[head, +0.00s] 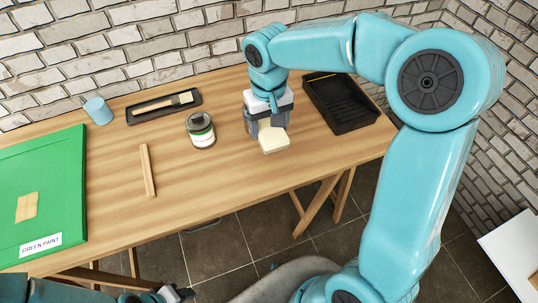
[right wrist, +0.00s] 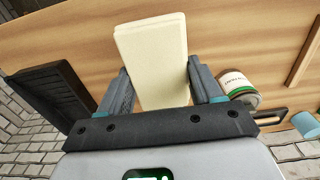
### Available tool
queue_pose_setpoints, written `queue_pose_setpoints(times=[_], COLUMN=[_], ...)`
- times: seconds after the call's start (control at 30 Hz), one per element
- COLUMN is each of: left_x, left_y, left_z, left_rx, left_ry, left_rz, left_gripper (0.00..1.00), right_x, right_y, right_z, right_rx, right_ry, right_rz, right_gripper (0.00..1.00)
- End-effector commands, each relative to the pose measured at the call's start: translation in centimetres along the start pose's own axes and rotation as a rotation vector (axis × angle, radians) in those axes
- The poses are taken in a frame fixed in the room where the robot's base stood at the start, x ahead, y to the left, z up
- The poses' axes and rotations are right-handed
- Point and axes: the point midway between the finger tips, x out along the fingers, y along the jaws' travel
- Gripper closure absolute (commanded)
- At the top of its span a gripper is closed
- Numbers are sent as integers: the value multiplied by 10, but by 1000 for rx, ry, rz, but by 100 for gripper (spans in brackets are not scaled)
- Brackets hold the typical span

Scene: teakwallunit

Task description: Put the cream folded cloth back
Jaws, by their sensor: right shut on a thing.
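The cream folded cloth (head: 272,143) is a thick pale rectangle at the table's right half, between the paint can and the black tray. My right gripper (head: 267,128) points down there and is shut on it. In the right wrist view the cloth (right wrist: 158,58) sits between the two grey fingers (right wrist: 158,88) and sticks out beyond them. Whether the cloth touches the table top is hard to tell. My left gripper (head: 176,294) shows only partly at the bottom edge of the head view, below the table front, and its jaw opening is unclear.
On the wooden table (head: 215,180) stand a paint can (head: 201,130), an empty black tray (head: 340,103), a dark tray with a brush (head: 163,105), a blue cup (head: 98,110), a wooden stick (head: 148,170) and a green board (head: 45,190). The front middle is bare. A brick wall (head: 150,45) stands behind.

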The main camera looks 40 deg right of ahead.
Motion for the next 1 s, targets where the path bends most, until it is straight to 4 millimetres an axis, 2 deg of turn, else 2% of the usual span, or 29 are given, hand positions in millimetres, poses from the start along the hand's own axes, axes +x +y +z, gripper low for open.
queue_pose_setpoints(times=[0.03,0.2,0.47,0.6,0.73,1.0], left_x=[2,4,5,6,6,7], left_y=[-1,-1,-2,-2,-2,-2], left_z=[0,0,0,0,0,0], left_rx=[0,1,1,1,1,1], left_ry=[0,0,0,0,0,0], left_rz=[0,0,0,0,0,0], left_gripper=[57,57,57,57,57,57], right_x=[18,60,90,114,124,125], right_y=[0,-3,-2,-2,0,1], right_z=[2,3,2,1,0,-2], right_rx=[0,-1,-1,-2,-1,-1], right_ry=[-7,-5,-2,-3,0,1], right_rz=[2,2,1,1,0,0], right_gripper=[59,59,59,59,59,59])
